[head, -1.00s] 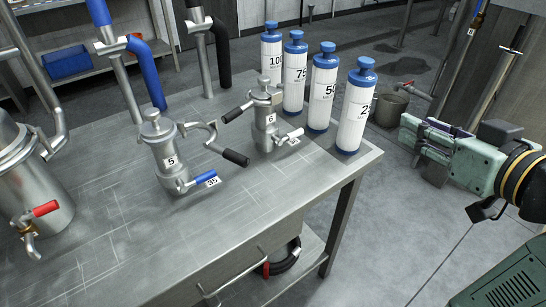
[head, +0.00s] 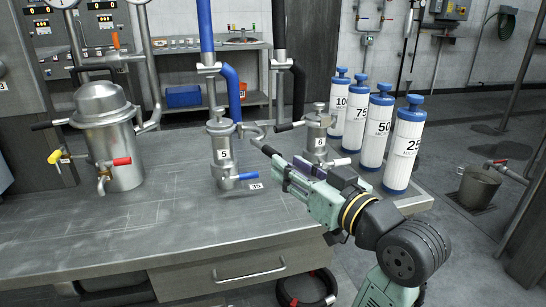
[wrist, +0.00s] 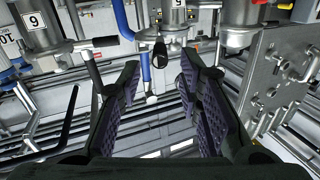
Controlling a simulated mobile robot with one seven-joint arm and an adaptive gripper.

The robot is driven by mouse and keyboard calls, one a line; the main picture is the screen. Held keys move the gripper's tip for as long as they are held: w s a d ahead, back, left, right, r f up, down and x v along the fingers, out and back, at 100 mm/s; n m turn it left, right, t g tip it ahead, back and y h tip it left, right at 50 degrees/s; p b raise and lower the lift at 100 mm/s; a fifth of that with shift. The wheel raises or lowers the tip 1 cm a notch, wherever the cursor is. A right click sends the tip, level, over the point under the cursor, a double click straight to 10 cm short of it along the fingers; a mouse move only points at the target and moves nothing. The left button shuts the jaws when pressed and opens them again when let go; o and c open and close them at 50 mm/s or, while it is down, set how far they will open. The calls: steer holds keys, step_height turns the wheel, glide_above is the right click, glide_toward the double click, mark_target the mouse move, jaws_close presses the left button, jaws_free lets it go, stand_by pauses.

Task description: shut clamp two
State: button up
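No clamp with a readable number two shows, so I cannot tell which part is clamp two. Vessel 5 (head: 222,160) stands upright on the steel table, with a curved metal arm and a black-gripped handle (head: 265,148) on its right side. Vessel 6 (head: 317,140) stands to its right, partly behind my gripper. My gripper (head: 298,168) is open and empty, in front of the two vessels. In the wrist view its padded fingers (wrist: 160,66) are apart, with a black-ended bar (wrist: 160,53) beyond the gap. Contact is not seen.
Blue-capped white cylinders (head: 404,150) stand at the table's right end. A larger lidded vessel (head: 108,140) with red and yellow valve handles stands at the left. The front of the table (head: 170,225) is bare. A bucket (head: 478,188) stands on the floor at the right.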

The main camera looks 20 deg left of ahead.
mark_target(262, 148)
steer(key=p+x, duration=0.1)
steer(key=x, duration=0.9)
steer(key=shift+w+a, duration=0.2)
jaws_close()
stand_by(0.5)
